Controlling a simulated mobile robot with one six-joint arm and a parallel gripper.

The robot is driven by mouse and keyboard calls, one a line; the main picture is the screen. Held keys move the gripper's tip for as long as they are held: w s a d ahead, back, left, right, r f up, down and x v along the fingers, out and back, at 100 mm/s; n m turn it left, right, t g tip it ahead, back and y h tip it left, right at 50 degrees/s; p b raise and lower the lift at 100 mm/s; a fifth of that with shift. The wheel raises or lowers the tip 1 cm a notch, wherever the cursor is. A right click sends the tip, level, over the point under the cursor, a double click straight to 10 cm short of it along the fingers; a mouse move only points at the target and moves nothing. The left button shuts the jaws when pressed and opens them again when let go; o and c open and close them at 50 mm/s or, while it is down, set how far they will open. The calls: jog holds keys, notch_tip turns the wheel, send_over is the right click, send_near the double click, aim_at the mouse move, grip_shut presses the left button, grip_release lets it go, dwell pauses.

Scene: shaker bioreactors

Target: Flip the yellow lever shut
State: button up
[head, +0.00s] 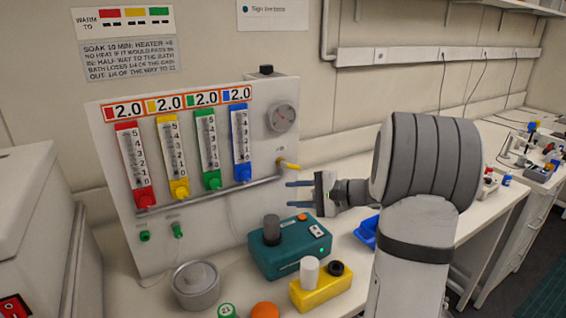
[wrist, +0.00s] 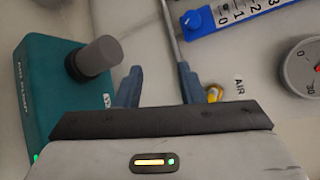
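The yellow lever (head: 289,164) sticks out to the right near the right edge of the white gauge panel, just above the right end of the grey rail. In the wrist view, a small part of the yellow lever (wrist: 214,94) shows beside the right finger, by the AIR label; the rest is hidden. My gripper (head: 298,194) is below and slightly right of the lever in the head view, with its two blue fingers apart and nothing between them. In the wrist view, the gripper (wrist: 158,88) also shows spread fingers. I cannot tell whether the right finger touches the lever.
The white panel (head: 110,190) carries several coloured flow tubes and a round dial (head: 282,118). A teal pump box (head: 290,250) stands below my gripper. A yellow block (head: 322,290), a metal pot (head: 195,285) and a blue tray (head: 367,232) are close by on the bench.

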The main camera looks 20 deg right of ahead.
aim_at(296, 168)
jog(key=w+d+r+m+t, duration=0.2)
jog(key=w+d+m+t, duration=0.15)
jog(key=d, duration=0.55)
jog(key=shift+n+t+h, duration=0.35)
jog(key=shift+t+h, duration=0.05)
jog(key=shift+t, duration=0.15)
jog(key=p+x, duration=0.3)
jog(key=x, duration=0.5)
jog(key=shift+d+f, duration=0.1)
jog(key=shift+f, duration=0.1)
grip_shut()
